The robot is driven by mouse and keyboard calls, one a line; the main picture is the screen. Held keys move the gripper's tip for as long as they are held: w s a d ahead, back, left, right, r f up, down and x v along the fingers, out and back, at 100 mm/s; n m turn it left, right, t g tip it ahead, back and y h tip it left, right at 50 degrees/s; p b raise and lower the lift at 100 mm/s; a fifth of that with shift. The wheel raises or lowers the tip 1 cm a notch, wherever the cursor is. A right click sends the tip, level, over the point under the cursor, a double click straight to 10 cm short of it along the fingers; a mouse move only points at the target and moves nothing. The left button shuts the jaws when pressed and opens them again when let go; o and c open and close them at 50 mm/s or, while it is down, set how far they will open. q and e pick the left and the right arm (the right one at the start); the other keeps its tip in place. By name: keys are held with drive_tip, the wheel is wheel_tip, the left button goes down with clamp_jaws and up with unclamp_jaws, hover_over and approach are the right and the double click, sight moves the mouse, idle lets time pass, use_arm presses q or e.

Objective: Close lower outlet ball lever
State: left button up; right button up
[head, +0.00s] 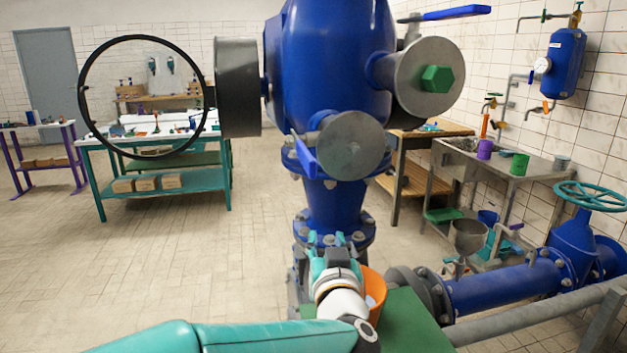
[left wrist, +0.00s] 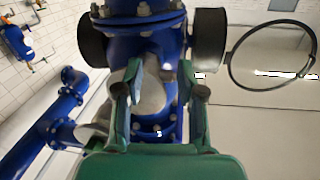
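The blue lower lever (head: 305,157) sits at the left edge of a grey round flange (head: 350,146), low on the big blue vessel (head: 325,60). It slants from upper left to lower right. I cannot make the lever out for sure in the left wrist view. My left gripper (head: 335,245) is below the lever, in front of the bolted pipe flange, apart from the lever. In the left wrist view its two teal fingers (left wrist: 162,75) stand apart with nothing gripped between them; grey and blue pipework shows behind. My right gripper is in neither view.
Another blue lever (head: 457,13) lies level at the upper right. A black ring (head: 82,97) stands out at the vessel's left. An orange cup (head: 374,290) is beside my gripper, near a green surface (head: 405,325). A blue pipe (head: 505,287) runs right. The floor at left is clear.

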sight(306, 158)
use_arm(q)
drive_tip(key=s+r+n+y, duration=0.3)
drive_tip(key=s+r, duration=0.6)
drive_tip(key=r, duration=0.5)
drive_tip(key=x, duration=0.5)
drive_tip(key=p+x, duration=0.1)
drive_tip(key=x, duration=0.5)
drive_tip(key=d+f+x, duration=0.1)
drive_tip(key=x, duration=0.4)
drive_tip(key=shift+w+a+p, duration=0.1)
drive_tip(key=shift+w+p, duration=0.25)
drive_tip(key=shift+w, duration=0.05)
